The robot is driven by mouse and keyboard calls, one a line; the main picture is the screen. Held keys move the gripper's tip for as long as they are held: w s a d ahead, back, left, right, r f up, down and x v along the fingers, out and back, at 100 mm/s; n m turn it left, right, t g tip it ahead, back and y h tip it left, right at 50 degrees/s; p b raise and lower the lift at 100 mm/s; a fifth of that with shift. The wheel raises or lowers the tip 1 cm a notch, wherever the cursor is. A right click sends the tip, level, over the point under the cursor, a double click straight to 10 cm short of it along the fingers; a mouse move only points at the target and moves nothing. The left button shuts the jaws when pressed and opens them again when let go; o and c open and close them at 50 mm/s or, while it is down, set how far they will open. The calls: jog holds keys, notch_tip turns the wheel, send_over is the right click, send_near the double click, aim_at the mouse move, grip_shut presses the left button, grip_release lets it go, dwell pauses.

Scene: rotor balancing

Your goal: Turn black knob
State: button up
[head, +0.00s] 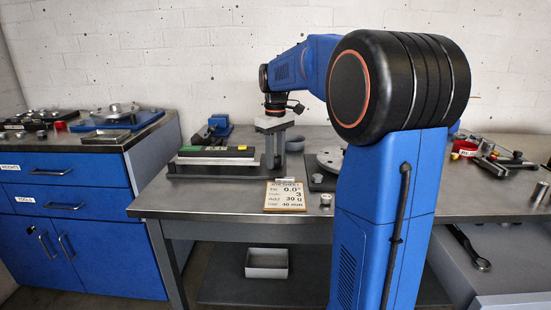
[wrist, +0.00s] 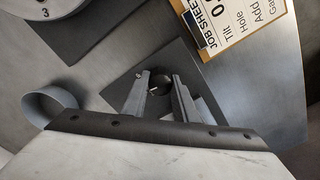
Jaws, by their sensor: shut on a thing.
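The black knob (wrist: 159,79) shows in the wrist view as a small dark round piece with a light mark. It sits on a dark square plate (wrist: 124,90). My gripper (wrist: 160,84) has one finger on each side of the knob and is shut on it; the fingers hide part of the plate. In the head view my gripper (head: 270,163) points straight down at the bench, beside the black block with green and yellow strips (head: 216,152). The knob cannot be made out in the head view.
A job sheet (head: 285,195) stands near the bench's front edge, close to my gripper. A round numbered disc (head: 331,160) is to the right, partly behind my arm. Bare bench (head: 190,201) lies in front.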

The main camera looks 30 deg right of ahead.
aim_at(276, 156)
dwell(0.4)
jog(key=o, duration=1.1)
jog(key=shift+c, duration=0.2)
jog(key=shift+r, duration=0.1)
notch_tip(276, 156, up, 17)
jog(key=shift+r, duration=0.15)
